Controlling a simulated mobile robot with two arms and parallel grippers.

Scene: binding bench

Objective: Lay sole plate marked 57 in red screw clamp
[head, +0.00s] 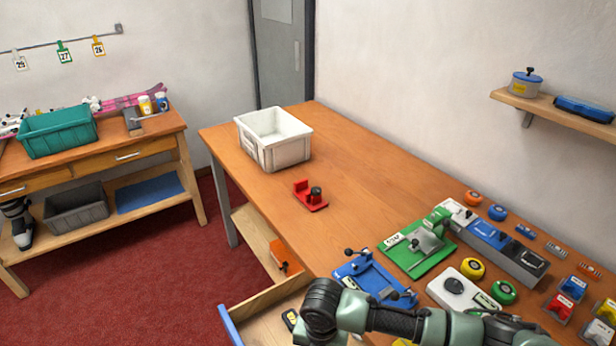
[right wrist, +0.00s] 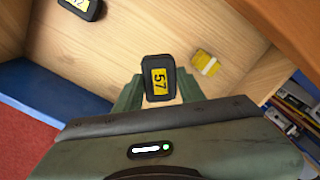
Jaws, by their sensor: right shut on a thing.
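The sole plate marked 57 (right wrist: 158,78) is a small black block with a yellow label. In the right wrist view it sits between the fingers of my right gripper (right wrist: 158,92), which is shut on it, above the wooden floor of an open drawer (head: 260,305). I cannot tell whether the plate touches the drawer floor. In the head view my right arm hides this gripper and the plate. The red screw clamp (head: 311,198) stands on the bench in front of the white bin, with nothing visibly laid in it. My left gripper is not in view.
Another black plate (right wrist: 82,8) and a yellow item (right wrist: 205,63) lie in the drawer. A white bin (head: 272,152) stands behind the red clamp. A blue clamp (head: 368,278) and a green fixture (head: 420,248) stand to its right. The bench top (head: 365,190) right of the bin is clear.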

